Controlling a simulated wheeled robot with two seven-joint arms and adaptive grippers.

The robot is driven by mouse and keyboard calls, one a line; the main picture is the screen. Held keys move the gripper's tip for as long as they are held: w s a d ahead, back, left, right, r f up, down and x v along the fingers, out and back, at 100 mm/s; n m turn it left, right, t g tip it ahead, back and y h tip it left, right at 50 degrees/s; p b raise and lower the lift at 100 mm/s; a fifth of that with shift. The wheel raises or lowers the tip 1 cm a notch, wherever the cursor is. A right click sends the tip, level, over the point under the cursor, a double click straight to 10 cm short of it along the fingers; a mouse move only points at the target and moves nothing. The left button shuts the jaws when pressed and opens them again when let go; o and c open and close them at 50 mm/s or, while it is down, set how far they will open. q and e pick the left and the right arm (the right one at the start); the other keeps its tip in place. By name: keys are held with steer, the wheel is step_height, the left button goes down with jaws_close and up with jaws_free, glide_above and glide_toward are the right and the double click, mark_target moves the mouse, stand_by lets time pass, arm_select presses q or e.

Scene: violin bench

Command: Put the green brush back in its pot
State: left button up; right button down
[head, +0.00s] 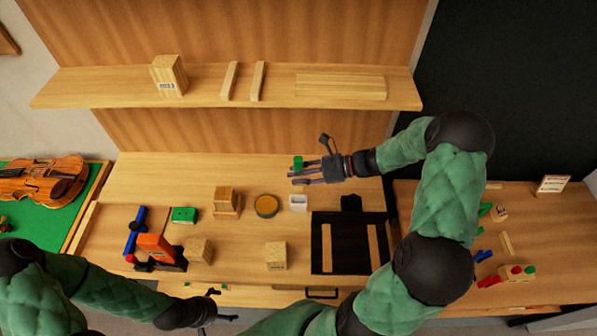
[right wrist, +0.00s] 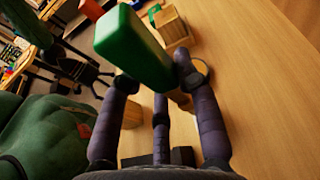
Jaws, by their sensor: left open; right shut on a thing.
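My right gripper (head: 296,174) is shut on a green block-shaped thing (head: 298,162), which I take for the green brush; no bristles show. In the right wrist view the green brush (right wrist: 130,45) sits between the fingertips, tilted. It is above the back part of the bench. A small white open-topped container (head: 298,203), perhaps the pot, stands on the bench just in front of the gripper. A round tin (head: 266,206) with a brown top stands to its left. My left gripper (head: 222,305) is open and empty at the bench's front edge.
A wooden block stand (head: 226,203), a green box (head: 184,215), an orange tool (head: 156,247) and wooden blocks (head: 276,256) stand left and in front. A shelf (head: 210,92) runs behind. The bench's back left is clear.

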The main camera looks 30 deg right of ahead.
mark_target(299, 185)
steer(key=shift+f+b, duration=1.35)
steer(key=shift+f, duration=1.2)
steer(key=shift+f+b, duration=1.7)
steer(key=shift+f, duration=1.35)
steer(key=c, duration=0.8)
jaws_free()
steer(key=shift+d, duration=0.1)
steer(key=v, duration=1.2)
steer(key=shift+r, duration=0.1)
